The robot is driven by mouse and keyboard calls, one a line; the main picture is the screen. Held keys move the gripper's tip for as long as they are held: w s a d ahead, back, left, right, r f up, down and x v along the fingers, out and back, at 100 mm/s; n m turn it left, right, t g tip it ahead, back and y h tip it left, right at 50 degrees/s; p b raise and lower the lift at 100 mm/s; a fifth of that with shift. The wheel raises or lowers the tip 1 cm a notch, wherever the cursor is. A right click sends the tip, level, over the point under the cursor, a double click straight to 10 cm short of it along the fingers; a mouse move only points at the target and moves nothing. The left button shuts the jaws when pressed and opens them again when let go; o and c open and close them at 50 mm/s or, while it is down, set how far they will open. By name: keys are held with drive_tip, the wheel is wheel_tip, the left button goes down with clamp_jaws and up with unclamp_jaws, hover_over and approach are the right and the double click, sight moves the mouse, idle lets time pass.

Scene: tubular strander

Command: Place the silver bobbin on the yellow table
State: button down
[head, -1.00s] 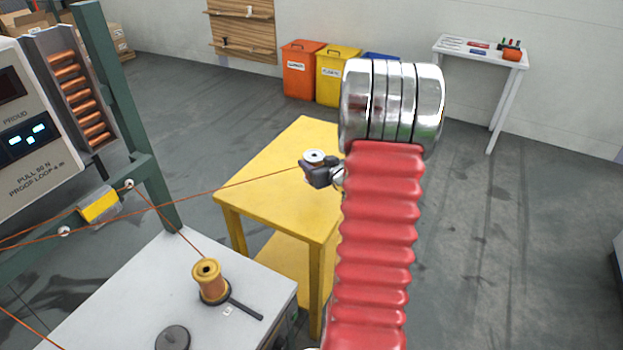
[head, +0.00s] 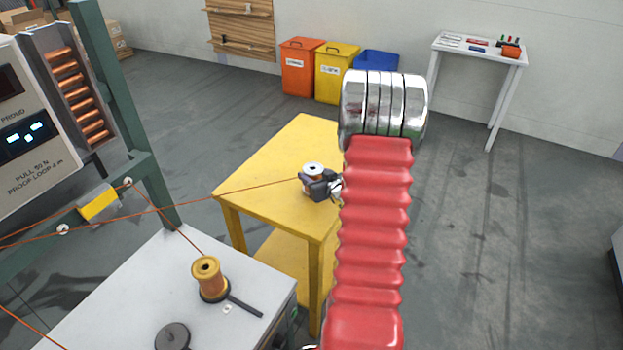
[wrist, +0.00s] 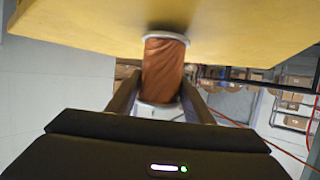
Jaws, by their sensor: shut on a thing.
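The silver bobbin (head: 314,168), wound with copper-coloured wire, is upright over the near right part of the yellow table (head: 265,165). My gripper (head: 321,186) is shut on it from the right. In the wrist view, which is upside down, the bobbin (wrist: 163,68) sits between my two fingers (wrist: 160,97). Its lower flange is at the yellow tabletop (wrist: 90,20), with a dark shadow beside it. I cannot tell for sure whether it touches. My red arm hides part of the table's right edge.
A copper wire (head: 225,195) runs from the bobbin leftward to the green frame (head: 120,110). A gold bobbin (head: 207,278) stands on the white bench (head: 120,290) at front left. The rest of the yellow tabletop is clear. Bins and a white side table (head: 480,50) stand behind.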

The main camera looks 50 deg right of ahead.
drive_tip(key=shift+f, duration=0.35)
drive_tip(key=shift+f, duration=0.1)
drive_tip(key=c, duration=0.9)
unclamp_jaws()
drive_tip(key=shift+f, duration=0.1)
drive_tip(key=shift+s, duration=0.1)
drive_tip(key=v, duration=1.1)
drive_tip(key=shift+s+a+r, duration=0.15)
drive_tip(key=shift+s+r, duration=0.1)
drive_tip(key=shift+s, duration=0.05)
drive_tip(key=shift+w, duration=0.1)
